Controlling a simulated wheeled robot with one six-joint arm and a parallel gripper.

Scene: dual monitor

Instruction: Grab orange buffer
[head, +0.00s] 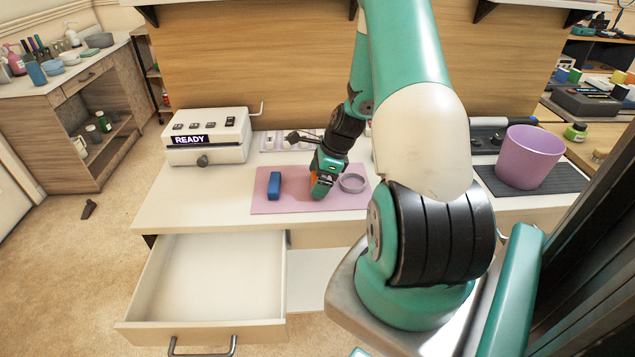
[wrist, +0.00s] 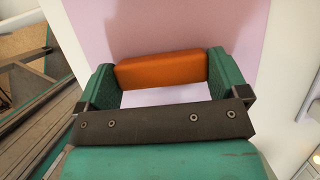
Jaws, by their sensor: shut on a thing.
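The orange buffer (wrist: 161,69) is a small orange block. In the wrist view it lies between the two green fingers of my gripper (wrist: 161,78), with a finger against each end. In the head view my gripper (head: 323,186) is low over the pink mat (head: 288,205), and only a sliver of the orange buffer (head: 313,181) shows beside it. The rest of the block is hidden by the gripper there. I cannot tell whether the block touches the mat or is slightly above it.
A white device reading READY (head: 206,138) is at the back left. An open drawer (head: 212,280) juts out in front. A purple bucket (head: 529,157) stands right.

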